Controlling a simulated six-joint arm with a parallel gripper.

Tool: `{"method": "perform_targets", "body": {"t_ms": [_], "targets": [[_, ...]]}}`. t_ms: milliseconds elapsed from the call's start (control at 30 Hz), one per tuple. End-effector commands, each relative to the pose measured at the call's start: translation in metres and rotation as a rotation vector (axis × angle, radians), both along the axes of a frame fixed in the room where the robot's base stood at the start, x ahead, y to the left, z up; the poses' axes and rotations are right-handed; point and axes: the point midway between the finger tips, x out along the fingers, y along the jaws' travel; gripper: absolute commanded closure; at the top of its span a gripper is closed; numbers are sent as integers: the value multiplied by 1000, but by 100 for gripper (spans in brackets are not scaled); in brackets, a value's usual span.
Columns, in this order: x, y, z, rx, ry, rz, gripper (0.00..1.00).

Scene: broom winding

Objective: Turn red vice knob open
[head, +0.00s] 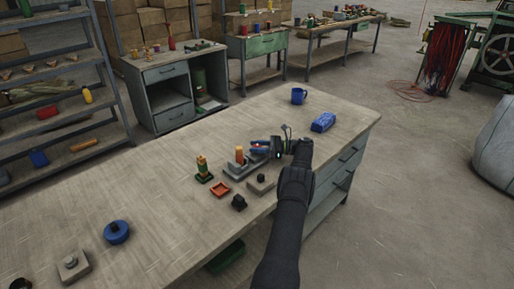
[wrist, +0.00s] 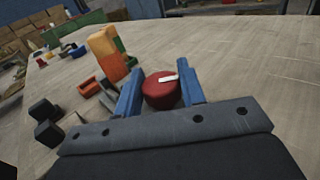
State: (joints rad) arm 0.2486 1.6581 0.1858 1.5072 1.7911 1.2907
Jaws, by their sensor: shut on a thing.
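The red vice knob (wrist: 161,92) is round, with a white mark on its top, and sits between the two blue fingers of my gripper (wrist: 157,88) in the wrist view. The fingers press on it from both sides. In the head view my gripper (head: 262,147) reaches left over the workbench to the grey vice (head: 239,168). Only a little red of the knob shows there between the blue fingers. An orange block (wrist: 110,52) stands upright at the vice, left of the knob in the wrist view. It also shows in the head view (head: 239,155).
A green and yellow piece (head: 203,170), a red tray (head: 219,189) and small dark blocks (head: 239,202) lie near the vice. A blue mug (head: 299,96) and a blue case (head: 323,122) stand at the far right. The bench's left middle (head: 150,185) is clear.

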Motion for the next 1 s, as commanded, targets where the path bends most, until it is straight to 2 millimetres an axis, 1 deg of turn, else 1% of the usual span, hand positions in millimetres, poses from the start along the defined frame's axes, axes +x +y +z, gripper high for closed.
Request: {"method": "perform_targets", "body": {"t_ms": [500, 533, 633, 900, 1000], "targets": [[0, -1, 0, 1, 0, 8, 86], [0, -1, 0, 1, 0, 8, 62], [0, -1, 0, 1, 0, 7, 42], [0, 0, 0, 1, 0, 8, 42], [0, 0, 4, 1, -1, 8, 42]]}}
